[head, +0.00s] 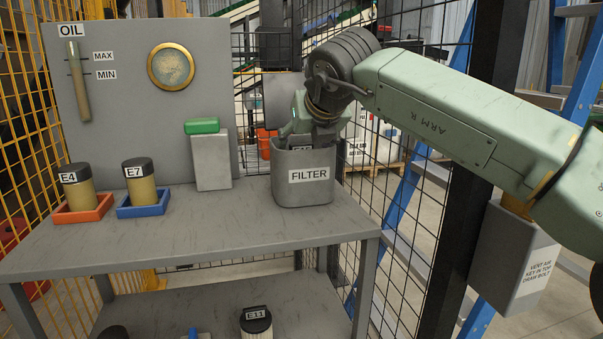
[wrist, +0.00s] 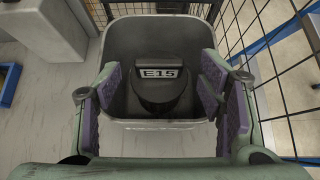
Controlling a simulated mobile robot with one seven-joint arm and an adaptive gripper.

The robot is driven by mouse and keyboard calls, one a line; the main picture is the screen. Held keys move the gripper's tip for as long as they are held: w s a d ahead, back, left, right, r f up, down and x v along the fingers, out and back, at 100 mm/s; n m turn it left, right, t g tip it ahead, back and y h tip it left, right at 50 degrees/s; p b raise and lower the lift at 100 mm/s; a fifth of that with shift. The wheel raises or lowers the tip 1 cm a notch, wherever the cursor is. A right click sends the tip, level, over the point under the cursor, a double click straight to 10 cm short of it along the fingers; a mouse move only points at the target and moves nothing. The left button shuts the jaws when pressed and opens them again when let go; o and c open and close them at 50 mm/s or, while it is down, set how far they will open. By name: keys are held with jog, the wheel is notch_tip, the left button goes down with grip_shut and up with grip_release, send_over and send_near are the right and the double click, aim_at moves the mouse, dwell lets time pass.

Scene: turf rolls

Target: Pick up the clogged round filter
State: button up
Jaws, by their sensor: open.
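A dark round filter labelled E15 (wrist: 160,92) stands inside the grey bin marked FILTER (head: 303,187), whose rim also shows in the wrist view (wrist: 155,24). In the head view the bin wall hides most of it. My gripper (wrist: 160,82) is open above the bin, one finger to each side of the E15 filter, not closed on it. It also shows over the bin mouth in the head view (head: 308,132). Whether the fingertips are below the rim is hard to tell.
On the bench (head: 200,231), a tan filter E4 (head: 78,193) stands in a red tray and E7 (head: 141,189) in a blue tray. A grey box with a green top (head: 211,160) is left of the bin. Mesh fencing stands behind.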

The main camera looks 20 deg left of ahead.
aim_at(302, 144)
jog(key=shift+x, duration=1.85)
jog(key=c, duration=1.4)
